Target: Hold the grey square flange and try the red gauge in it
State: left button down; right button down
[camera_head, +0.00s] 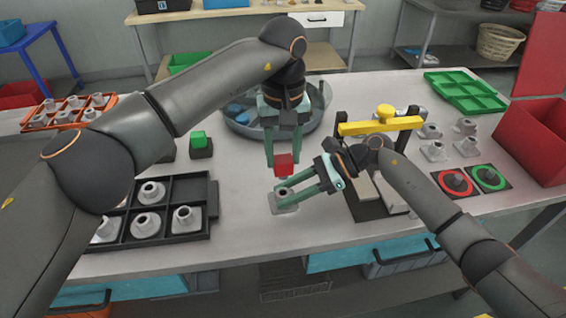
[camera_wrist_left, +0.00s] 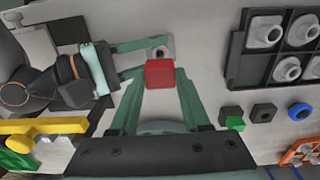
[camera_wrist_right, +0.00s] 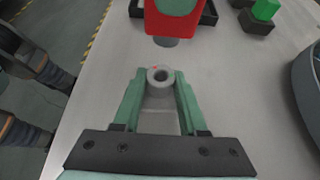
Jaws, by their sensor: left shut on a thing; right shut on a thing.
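My left gripper (camera_head: 284,158) is shut on the red gauge (camera_head: 284,168), a red block that also shows in the left wrist view (camera_wrist_left: 160,74). Its short grey pin (camera_wrist_right: 166,42) points down in the right wrist view. My right gripper (camera_head: 280,194) is shut on the grey square flange (camera_head: 286,207), whose round collar with an open bore (camera_wrist_right: 159,76) faces up between the fingers. The gauge hangs above the flange, apart from it. In the right wrist view the pin appears beyond the bore. The flange is low over the table; contact with it is unclear.
A black tray (camera_head: 214,210) with several flanges stands at left, near a green gauge (camera_head: 198,138) in a dark block. A round basin (camera_head: 240,128) is behind my left gripper. A yellow-topped black stand (camera_head: 380,126) is at right, with loose flanges, red and green rings beyond.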

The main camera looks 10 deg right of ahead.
jog(key=shift+c, duration=1.9)
grip_release()
jog(key=shift+d, duration=0.1)
pick_arm(q)
notch_tip(320, 180, down, 3)
jog(key=b, duration=0.2)
jog(key=shift+b, duration=0.4)
pick_arm(e)
jog(key=v, duration=1.1)
jog(key=shift+d, duration=0.1)
jog(key=shift+d+r, duration=0.25)
jog(key=shift+d, duration=0.05)
